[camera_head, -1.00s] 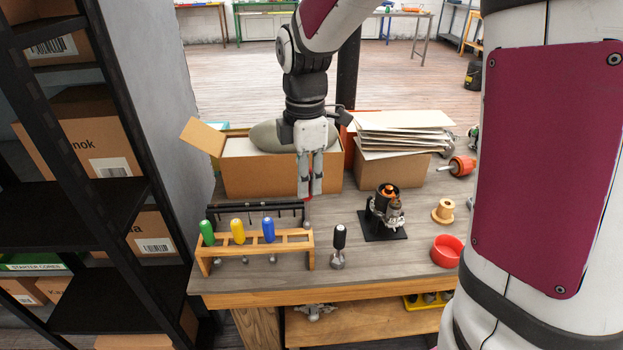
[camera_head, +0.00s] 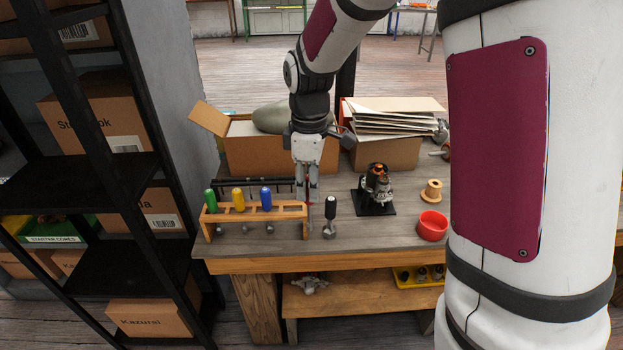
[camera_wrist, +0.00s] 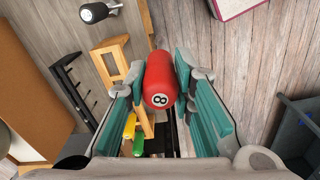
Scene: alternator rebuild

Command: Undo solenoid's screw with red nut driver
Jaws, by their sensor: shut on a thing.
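My gripper (camera_head: 312,192) is above the bench, near the right end of the wooden rack. In the wrist view, my gripper (camera_wrist: 160,85) is shut on the red nut driver (camera_wrist: 159,78); its red handle, marked 8, lies between the two fingers. The driver's shaft is hidden in that view, and in the head view my fingers hide most of it. The assembly (camera_head: 376,188), with an orange-brown top and metal body, stands on a black base plate to the right. I cannot pick out the solenoid's screw at this size.
The wooden rack (camera_head: 255,213) holds drivers with green (camera_head: 210,199), yellow (camera_head: 238,198) and blue (camera_head: 266,197) handles. A black-handled tool (camera_head: 330,210) stands beside it. A red bowl (camera_head: 432,225) and wooden spool (camera_head: 432,190) are at right. Cardboard boxes (camera_head: 255,156) stand behind.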

